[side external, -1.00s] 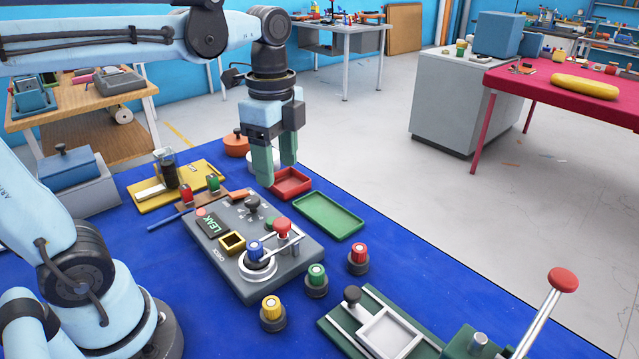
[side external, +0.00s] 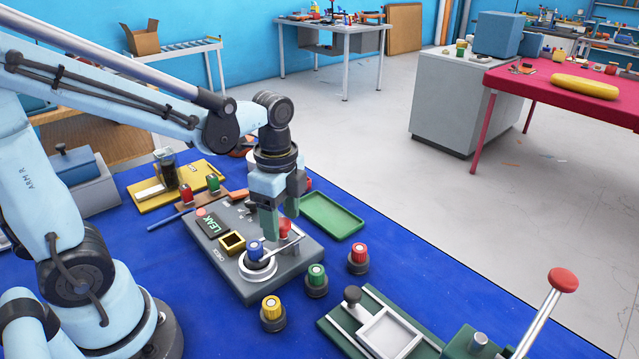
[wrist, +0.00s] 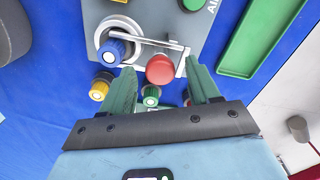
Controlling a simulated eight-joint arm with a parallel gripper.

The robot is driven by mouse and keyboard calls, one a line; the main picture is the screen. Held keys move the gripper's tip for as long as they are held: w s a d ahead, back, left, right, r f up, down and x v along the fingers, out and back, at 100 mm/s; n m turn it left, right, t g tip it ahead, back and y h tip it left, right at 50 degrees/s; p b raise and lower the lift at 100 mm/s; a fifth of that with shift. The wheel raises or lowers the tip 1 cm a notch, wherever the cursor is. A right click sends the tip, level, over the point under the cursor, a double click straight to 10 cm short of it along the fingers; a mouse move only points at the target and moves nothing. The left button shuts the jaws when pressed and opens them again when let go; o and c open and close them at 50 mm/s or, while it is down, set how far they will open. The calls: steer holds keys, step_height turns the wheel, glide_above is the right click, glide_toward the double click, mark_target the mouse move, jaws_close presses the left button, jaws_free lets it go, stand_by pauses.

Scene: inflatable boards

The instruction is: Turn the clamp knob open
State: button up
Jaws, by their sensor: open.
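The grey test panel (side external: 215,262) lies on the blue mat, with LEAK lettering and a square yellow-rimmed socket. A blue valve (side external: 255,250) stands in its round metal seat. A metal clamp arm (wrist: 150,43) runs beside the valve to a red clamp knob (side external: 288,228), which also shows in the wrist view (wrist: 160,69). My gripper (side external: 279,220) is open above the panel, pointing down. In the wrist view its green fingers (wrist: 160,84) stand on either side of the red knob. I cannot tell whether they touch it.
Yellow (side external: 272,312), green (side external: 316,280) and red (side external: 358,258) valves stand close to the panel's right and front sides. A green tray (side external: 332,216) lies behind right. A green fixture with a red-topped lever (side external: 563,281) rises at the front right.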

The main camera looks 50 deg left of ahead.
steer(key=shift+c, duration=0.4)
steer(key=c, duration=1)
steer(key=shift+o, duration=0.2)
steer(key=shift+n, duration=0.3)
steer(key=n, duration=0.4)
steer(key=shift+n, duration=0.3)
steer(key=n, duration=0.9)
steer(key=shift+n, duration=1.9)
